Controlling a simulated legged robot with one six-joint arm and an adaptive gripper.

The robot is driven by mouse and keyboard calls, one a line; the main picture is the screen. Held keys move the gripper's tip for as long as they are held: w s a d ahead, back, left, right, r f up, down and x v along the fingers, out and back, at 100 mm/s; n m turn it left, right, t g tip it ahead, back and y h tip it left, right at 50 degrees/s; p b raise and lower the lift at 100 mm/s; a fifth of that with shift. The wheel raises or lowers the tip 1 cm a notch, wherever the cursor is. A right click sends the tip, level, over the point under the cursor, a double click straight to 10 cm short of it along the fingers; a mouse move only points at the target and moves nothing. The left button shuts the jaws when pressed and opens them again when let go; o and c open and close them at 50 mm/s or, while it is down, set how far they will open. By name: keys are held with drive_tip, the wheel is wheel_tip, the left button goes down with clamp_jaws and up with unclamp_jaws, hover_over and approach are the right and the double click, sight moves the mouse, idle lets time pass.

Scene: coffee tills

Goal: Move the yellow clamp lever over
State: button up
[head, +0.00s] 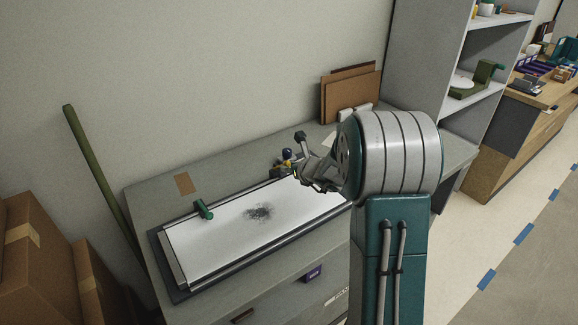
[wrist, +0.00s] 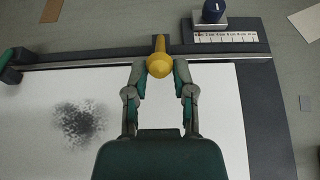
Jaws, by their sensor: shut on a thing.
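The yellow clamp lever (wrist: 159,62) has a round knob and a short shaft, and sits at the far edge rail of the white board. In the wrist view my gripper (wrist: 160,74) has its two fingers on either side of the knob, shut on it. In the head view the yellow lever (head: 287,167) shows small beside my gripper (head: 292,172), partly hidden by it. The white board (head: 225,240) lies on a dark-framed base on the grey bench, with a dark speckled smudge on it.
A green handle (head: 203,210) stands at the board's left; it also shows in the wrist view (wrist: 12,66). A dark blue knob (wrist: 213,11) and a printed scale (wrist: 225,36) lie right of the lever. Brown boards (head: 350,95) lean at the back. Cardboard boxes (head: 35,250) stand left.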

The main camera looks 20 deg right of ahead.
drive_tip(key=shift+s+d+f, duration=0.1)
drive_tip(key=shift+s+f, duration=0.35)
drive_tip(key=shift+f, duration=0.2)
drive_tip(key=shift+s+d+f, duration=0.1)
drive_tip(key=shift+s+f, duration=0.3)
drive_tip(key=shift+f, duration=0.2)
drive_tip(key=shift+c, duration=0.2)
drive_tip(key=shift+s+d+f, duration=0.1)
drive_tip(key=shift+s+f, duration=0.1)
drive_tip(key=shift+f, duration=0.4)
drive_tip(key=shift+s+f, duration=0.2)
drive_tip(key=shift+f, duration=0.35)
clamp_jaws()
drive_tip(key=o, duration=0.5)
unclamp_jaws()
